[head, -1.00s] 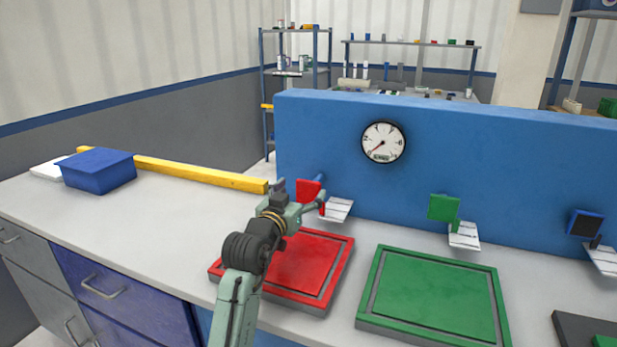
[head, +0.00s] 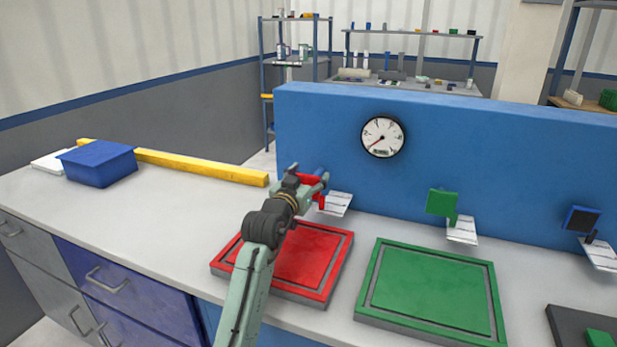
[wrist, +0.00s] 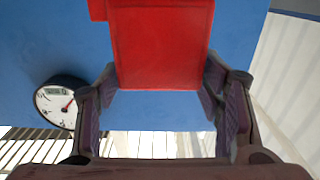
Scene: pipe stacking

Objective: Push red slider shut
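The red slider (wrist: 160,45) is a red plate on the blue panel, and it fills the upper middle of the wrist view. In the head view the slider (head: 318,190) is partly hidden behind my gripper (head: 308,174). In the wrist view my gripper (wrist: 160,82) has its fingers wide apart, one at each side edge of the slider's lower end. I cannot tell whether the fingers touch it.
The blue panel (head: 450,140) carries a gauge (head: 382,137), a green slider (head: 441,203) and a dark slider (head: 583,220). A red tray (head: 310,255) and a green tray (head: 430,290) lie in front. A blue bin (head: 98,165) and yellow bar (head: 205,167) are left.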

